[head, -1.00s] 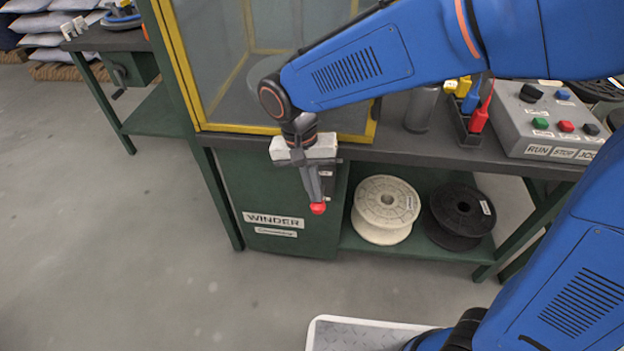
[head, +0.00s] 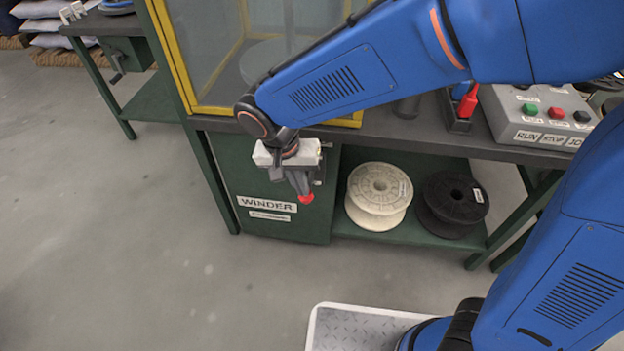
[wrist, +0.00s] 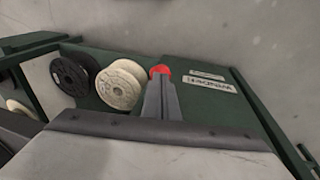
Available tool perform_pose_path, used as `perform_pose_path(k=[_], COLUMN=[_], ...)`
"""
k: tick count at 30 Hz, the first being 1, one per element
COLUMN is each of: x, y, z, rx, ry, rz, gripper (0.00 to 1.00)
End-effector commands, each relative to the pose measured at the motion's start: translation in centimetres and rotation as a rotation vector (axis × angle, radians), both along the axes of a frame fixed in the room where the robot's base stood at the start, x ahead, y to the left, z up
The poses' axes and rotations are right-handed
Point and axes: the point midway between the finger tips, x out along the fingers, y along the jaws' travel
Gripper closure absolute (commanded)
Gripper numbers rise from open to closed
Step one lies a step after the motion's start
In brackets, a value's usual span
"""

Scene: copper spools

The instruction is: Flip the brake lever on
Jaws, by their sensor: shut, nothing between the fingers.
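The brake lever shows as a red ball knob (head: 306,198) low in front of the green winder cabinet (head: 240,180) in the head view. The knob also shows in the wrist view (wrist: 160,71), just past my fingertips. The lever's shaft and pivot are mostly hidden behind my gripper, so its setting is hard to tell. My gripper (head: 302,187) points downward with its grey fingers shut and empty. The fingertips overlap the top of the knob in the picture; whether they touch it I cannot tell.
A white spool (head: 379,190) and a black spool (head: 453,205) sit on the shelf right of the cabinet. A control box (head: 540,115) with buttons stands on the bench above. A yellow-framed guard (head: 180,60) rises over the cabinet. The floor in front is clear.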

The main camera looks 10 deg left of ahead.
Motion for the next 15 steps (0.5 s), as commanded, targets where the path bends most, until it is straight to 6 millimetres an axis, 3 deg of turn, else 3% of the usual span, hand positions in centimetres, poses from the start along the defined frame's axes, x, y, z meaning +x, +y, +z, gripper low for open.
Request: perform_pose_path(k=[11, 15], x=[-1.4, -1.6], y=[1.1, 1.0], z=[-3.1, -4.2], rx=[-0.002, -0.002], ry=[-0.214, -0.208], rz=[0.006, -0.001], gripper=[1.0, 1.0])
